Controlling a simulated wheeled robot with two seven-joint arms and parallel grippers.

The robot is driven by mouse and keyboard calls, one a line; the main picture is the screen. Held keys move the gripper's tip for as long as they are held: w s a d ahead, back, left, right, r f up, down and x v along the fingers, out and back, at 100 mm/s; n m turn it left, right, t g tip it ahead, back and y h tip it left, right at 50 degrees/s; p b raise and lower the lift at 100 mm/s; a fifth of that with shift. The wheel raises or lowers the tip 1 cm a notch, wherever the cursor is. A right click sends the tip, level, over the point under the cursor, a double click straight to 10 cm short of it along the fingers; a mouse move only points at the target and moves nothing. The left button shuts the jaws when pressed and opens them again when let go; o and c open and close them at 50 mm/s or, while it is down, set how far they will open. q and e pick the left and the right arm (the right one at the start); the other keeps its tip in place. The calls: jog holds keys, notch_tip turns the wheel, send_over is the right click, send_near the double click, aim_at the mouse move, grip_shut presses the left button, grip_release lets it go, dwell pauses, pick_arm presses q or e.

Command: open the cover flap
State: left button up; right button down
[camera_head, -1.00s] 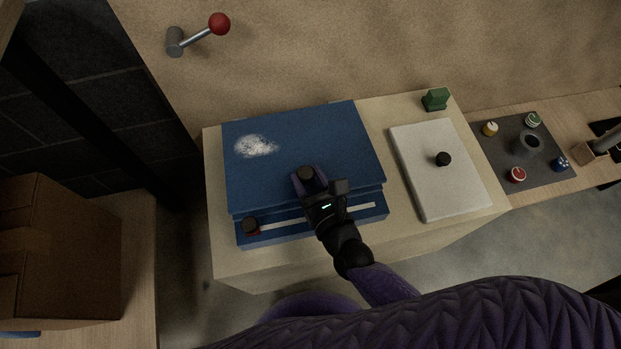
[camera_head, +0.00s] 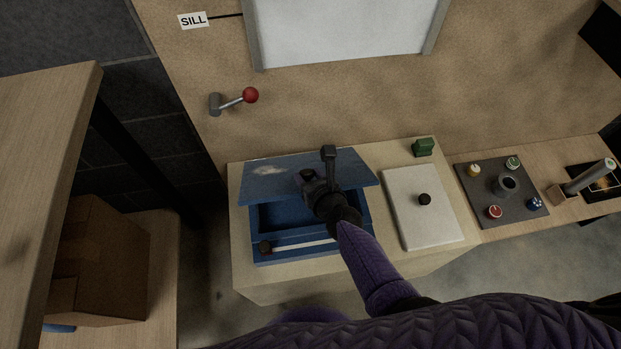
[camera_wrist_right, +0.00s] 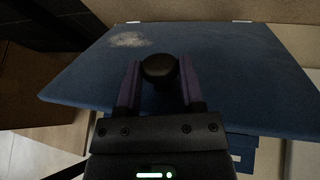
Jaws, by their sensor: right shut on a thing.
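The blue cover flap (camera_head: 275,181) with a white worn patch is tilted up off the blue box (camera_head: 291,253), hinged along its back edge. The box's inside shows below it. My right gripper (camera_head: 308,176) is shut on the flap's dark round knob (camera_wrist_right: 159,68), with one finger on each side in the right wrist view. The flap fills most of that view. My left gripper is not in view.
A white panel with a black knob (camera_head: 424,199) lies right of the box. A green block (camera_head: 423,147) stands behind it. A red-balled lever (camera_head: 250,95) is on the wall. A dark knob plate (camera_head: 500,190) lies farther right. A cardboard box (camera_head: 107,260) stands left.

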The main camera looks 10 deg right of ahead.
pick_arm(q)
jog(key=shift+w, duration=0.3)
pick_arm(e)
jog(key=shift+w+r, duration=0.15)
jog(key=shift+c, duration=1.1)
grip_release()
